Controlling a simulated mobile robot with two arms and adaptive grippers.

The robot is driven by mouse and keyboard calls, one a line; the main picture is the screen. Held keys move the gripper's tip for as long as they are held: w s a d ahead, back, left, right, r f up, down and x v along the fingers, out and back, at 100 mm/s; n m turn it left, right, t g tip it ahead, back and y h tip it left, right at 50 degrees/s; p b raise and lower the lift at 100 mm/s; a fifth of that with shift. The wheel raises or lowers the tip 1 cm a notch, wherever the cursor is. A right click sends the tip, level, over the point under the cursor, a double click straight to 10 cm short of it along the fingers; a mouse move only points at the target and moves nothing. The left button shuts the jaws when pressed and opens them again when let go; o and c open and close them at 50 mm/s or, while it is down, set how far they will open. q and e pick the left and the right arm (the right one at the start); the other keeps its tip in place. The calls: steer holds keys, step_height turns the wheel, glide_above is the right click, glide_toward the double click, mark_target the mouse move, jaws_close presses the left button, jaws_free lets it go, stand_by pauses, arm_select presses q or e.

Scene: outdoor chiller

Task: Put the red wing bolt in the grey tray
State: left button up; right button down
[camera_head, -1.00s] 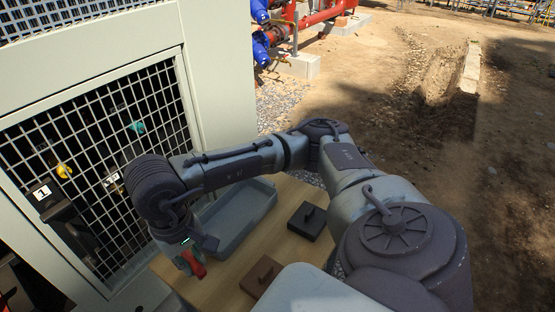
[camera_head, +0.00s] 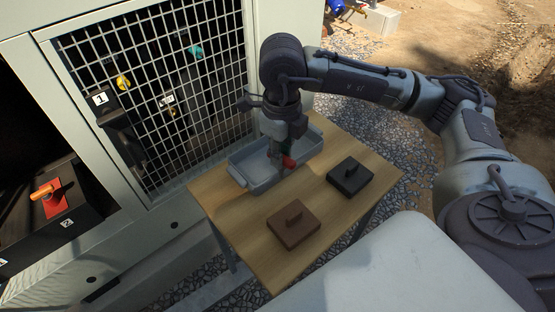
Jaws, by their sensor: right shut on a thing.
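The red wing bolt (camera_head: 289,162) is held in my right gripper (camera_head: 284,158), which points down and is shut on it. The gripper and bolt are over the grey tray (camera_head: 262,186), near its front side in the picture. I cannot tell how high the bolt is above the tray floor. The tray sits at the back of a wooden table (camera_head: 245,222), against the chiller cabinet. My right wrist and forearm hide part of the tray. My left gripper is not in view.
The chiller's mesh grille (camera_head: 165,95) stands behind. An orange-handled red switch (camera_head: 50,197) is at the left.

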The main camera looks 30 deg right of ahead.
steer(key=shift+w+d+r+m, duration=0.1)
steer(key=shift+m, duration=0.45)
steer(key=shift+w+d+m, duration=0.1)
steer(key=shift+m, duration=0.45)
steer(key=shift+w, duration=0.25)
steer(key=p, duration=0.2)
glide_above(261, 170)
step_height(261, 170, down, 7)
step_height(261, 170, down, 4)
steer(key=shift+r+p, duration=0.1)
steer(key=shift+p, duration=0.5)
steer(key=shift+f, duration=0.2)
steer(key=shift+f+b, duration=0.15)
steer(key=shift+b, duration=0.15)
steer(key=c, duration=1.1)
jaws_free()
steer(key=shift+o, duration=0.2)
